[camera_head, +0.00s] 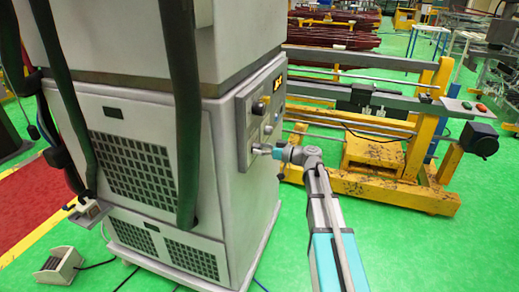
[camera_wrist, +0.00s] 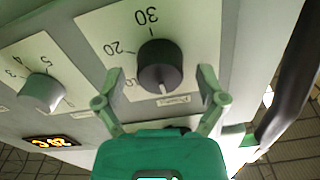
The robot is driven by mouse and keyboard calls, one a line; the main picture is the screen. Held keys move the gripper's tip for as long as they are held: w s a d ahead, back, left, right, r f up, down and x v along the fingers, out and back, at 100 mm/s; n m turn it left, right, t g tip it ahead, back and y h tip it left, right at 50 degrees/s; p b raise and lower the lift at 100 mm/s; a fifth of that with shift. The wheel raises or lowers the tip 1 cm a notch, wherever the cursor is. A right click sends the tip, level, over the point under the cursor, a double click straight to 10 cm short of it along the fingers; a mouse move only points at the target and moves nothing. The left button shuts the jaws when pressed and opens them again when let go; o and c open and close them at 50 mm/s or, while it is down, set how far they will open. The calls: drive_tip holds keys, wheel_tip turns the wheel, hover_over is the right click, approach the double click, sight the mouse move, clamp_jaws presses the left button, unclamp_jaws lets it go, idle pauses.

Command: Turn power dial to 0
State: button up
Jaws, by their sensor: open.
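A dark round dial (camera_wrist: 160,65) sits on a pale scale plate with the numbers 20 and 30 in the wrist view. A white pointer mark on the dial points down in the picture, away from the 30. In the head view my gripper (camera_head: 262,150) is at the cabinet's control panel (camera_head: 243,125), and hides the dial there.
A second, grey dial (camera_wrist: 42,92) with numbers 3, 4 and 5 is at left. An orange lit display (camera_wrist: 52,142) is below it. A dark hose (camera_wrist: 290,80) runs at right. The grey cabinet (camera_head: 150,110) stands beside a yellow-framed machine (camera_head: 400,195); green floor lies between.

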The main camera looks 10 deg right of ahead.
drive_tip(key=v, duration=1.2)
idle(0.5)
drive_tip(key=s+a+f+m+g+h+p, duration=0.3)
drive_tip(key=s+a+f+g+h+p, duration=0.25)
drive_tip(key=s+a, duration=0.35)
drive_tip(key=s+f+m+g+h+p, duration=0.2)
drive_tip(key=s+m+h+p, duration=0.3)
drive_tip(key=s+h, duration=0.5)
drive_tip(key=shift+s+f+m+g, duration=0.25)
drive_tip(key=shift+s+m+g, duration=0.45)
drive_tip(key=shift+m+g, duration=0.1)
